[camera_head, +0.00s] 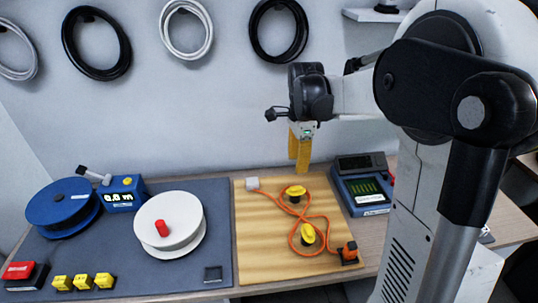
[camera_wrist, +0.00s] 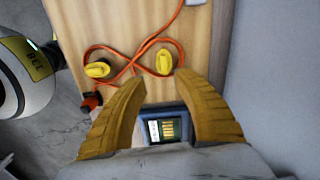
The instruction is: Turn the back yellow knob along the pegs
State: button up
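The back yellow knob (camera_head: 296,191) stands on the wooden board (camera_head: 255,255), with an orange cable (camera_head: 322,217) looped around it. The front yellow knob (camera_head: 308,234) stands nearer me, in the other loop. In the wrist view, the back knob (camera_wrist: 164,62) lies just beyond the fingertips and the front knob (camera_wrist: 97,69) is to its left. My gripper (camera_head: 300,160) hangs above the back edge of the board, fingers pointing down, apart from both knobs. In the wrist view, my gripper (camera_wrist: 162,82) is open, with nothing between its fingers.
A white plug (camera_head: 252,183) and an orange connector (camera_head: 348,252) sit at the cable's ends. A blue meter device (camera_head: 362,190) stands right of the board. A white spool (camera_head: 170,225), a blue spool (camera_head: 62,205) and several yellow blocks (camera_head: 83,282) are on the left mat.

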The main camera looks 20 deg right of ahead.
aim_at(296, 187)
jog(key=shift+m, duration=0.5)
jog(key=f+b, duration=0.1)
jog(key=f, duration=0.3)
jog(key=f+b, duration=0.1)
jog(key=f, duration=0.2)
jog(key=w+d+f+b, duration=0.1)
jog(key=f+b, duration=0.1)
jog(key=f, duration=0.2)
jog(key=shift+f, duration=0.35)
grip_shut()
